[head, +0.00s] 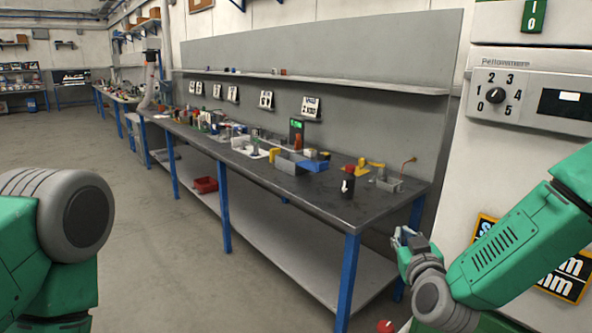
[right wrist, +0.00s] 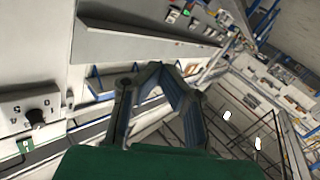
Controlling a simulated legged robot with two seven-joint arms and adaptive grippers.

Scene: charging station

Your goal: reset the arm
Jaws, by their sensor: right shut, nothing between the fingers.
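My right arm (head: 510,240) comes in from the right in the head view, in front of the white cabinet. It is bent, with its forearm sloping down to the left. My right gripper (head: 404,238) is at the end of it, near the right end of the workbench. In the right wrist view the gripper's fingers (right wrist: 165,70) come together at the tips, with nothing between them. My left arm (head: 65,220) shows only as a green and grey part at the left edge. Its gripper is out of view.
A white cabinet (head: 480,150) with a numbered dial (head: 495,95) stands at the right. A long workbench (head: 320,190) on blue legs holds small parts. A red bin (head: 205,184) sits on its lower shelf. Open floor (head: 170,270) lies left of the bench.

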